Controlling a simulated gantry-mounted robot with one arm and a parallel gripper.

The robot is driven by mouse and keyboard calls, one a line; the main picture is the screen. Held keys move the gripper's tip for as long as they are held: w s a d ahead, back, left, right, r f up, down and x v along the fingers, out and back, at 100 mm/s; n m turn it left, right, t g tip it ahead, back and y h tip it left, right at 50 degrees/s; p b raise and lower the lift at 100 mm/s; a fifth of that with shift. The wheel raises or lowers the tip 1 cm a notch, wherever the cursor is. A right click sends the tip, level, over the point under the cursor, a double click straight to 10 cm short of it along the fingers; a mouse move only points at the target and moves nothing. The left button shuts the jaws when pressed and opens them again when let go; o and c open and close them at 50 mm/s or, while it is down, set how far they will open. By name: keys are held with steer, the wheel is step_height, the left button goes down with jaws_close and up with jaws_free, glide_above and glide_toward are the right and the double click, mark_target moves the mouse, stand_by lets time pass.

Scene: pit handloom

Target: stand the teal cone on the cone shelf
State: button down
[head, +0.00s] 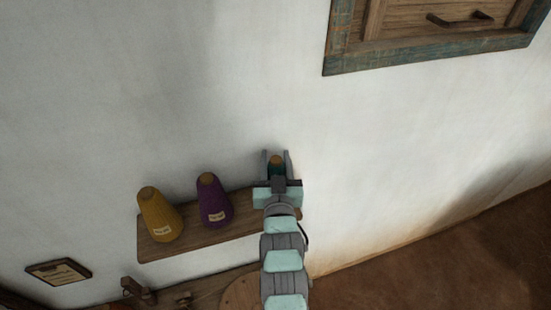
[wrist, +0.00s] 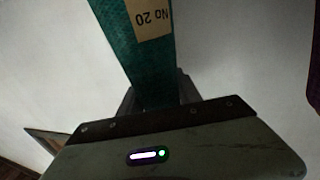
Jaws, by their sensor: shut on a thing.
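In the wrist view the teal cone (wrist: 145,55) fills the upper middle, with a "No 20" label upside down in the picture. My gripper (wrist: 158,95) is shut on it. The cone shelf (head: 190,238) is a wooden board on the white wall. My gripper is at the shelf's right end in the head view. My arm hides the cone's lower part there, so I cannot tell whether its base touches the shelf.
A yellow cone (head: 160,215) and a purple cone (head: 214,200) stand on the shelf, left of my gripper. A framed card (head: 59,272) hangs at lower left. A wooden shuttered window (head: 430,35) is at upper right. The wall between is bare.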

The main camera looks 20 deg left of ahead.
steer(key=shift+f, duration=0.2)
steer(key=c, duration=0.8)
jaws_free()
steer(key=shift+r, duration=0.1)
steer(key=shift+c, duration=0.2)
